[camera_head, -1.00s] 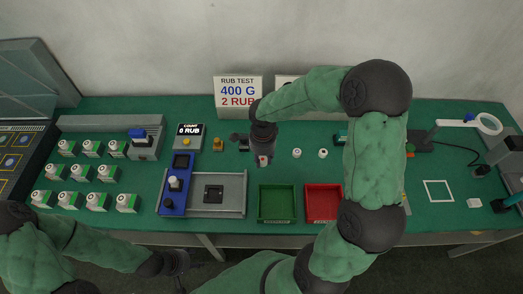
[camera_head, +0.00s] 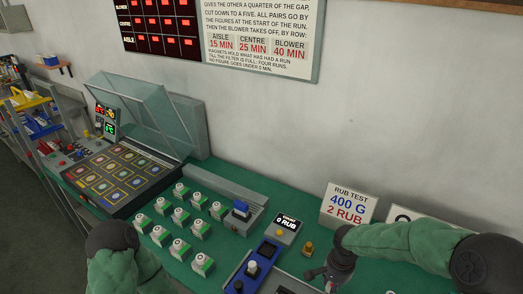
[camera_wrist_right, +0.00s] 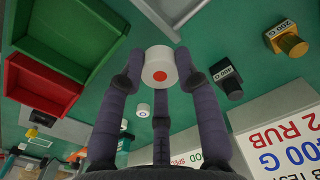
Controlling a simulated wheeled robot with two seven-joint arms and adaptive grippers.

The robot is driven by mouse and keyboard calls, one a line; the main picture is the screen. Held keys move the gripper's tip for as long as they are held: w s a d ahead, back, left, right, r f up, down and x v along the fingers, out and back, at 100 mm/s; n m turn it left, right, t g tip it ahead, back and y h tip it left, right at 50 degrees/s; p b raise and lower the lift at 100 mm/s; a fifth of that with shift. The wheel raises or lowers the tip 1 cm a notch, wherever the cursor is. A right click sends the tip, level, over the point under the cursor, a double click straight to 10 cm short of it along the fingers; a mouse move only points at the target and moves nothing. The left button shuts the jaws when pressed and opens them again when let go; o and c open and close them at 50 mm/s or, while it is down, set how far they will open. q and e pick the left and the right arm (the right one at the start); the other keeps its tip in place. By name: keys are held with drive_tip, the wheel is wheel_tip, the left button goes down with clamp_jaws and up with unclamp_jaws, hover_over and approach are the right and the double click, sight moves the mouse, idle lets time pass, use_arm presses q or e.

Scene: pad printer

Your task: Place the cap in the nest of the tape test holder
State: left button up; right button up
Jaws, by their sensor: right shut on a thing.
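A white round cap (camera_wrist_right: 159,67) with a red dot on its face is between the fingertips of my right gripper (camera_wrist_right: 160,76) in the right wrist view. The gripper is shut on it and holds it over the green bench. In the head view the right gripper (camera_head: 330,282) is at the bottom edge, beside the brass weight; the cap cannot be made out there. I cannot pick out the tape test holder or its nest for sure in either current view. My left gripper is out of view; only part of its arm shows.
Green (camera_wrist_right: 75,28) and red (camera_wrist_right: 45,88) trays, a black weight (camera_wrist_right: 228,82) and a brass weight (camera_wrist_right: 287,42) are near the gripper. A loose cap (camera_wrist_right: 143,110) lies on the bench. A blue fixture (camera_head: 250,270) and several white-green blocks (camera_head: 180,248) stand left.

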drive_tip(key=a+n, duration=0.1)
drive_tip(key=n, duration=0.2)
drive_tip(key=w+a+f+n, duration=0.1)
drive_tip(key=n, duration=0.2)
drive_tip(key=w+a+f+n, duration=0.1)
drive_tip(key=a+n, duration=0.1)
drive_tip(key=n, duration=0.1)
drive_tip(key=shift+b, duration=0.35)
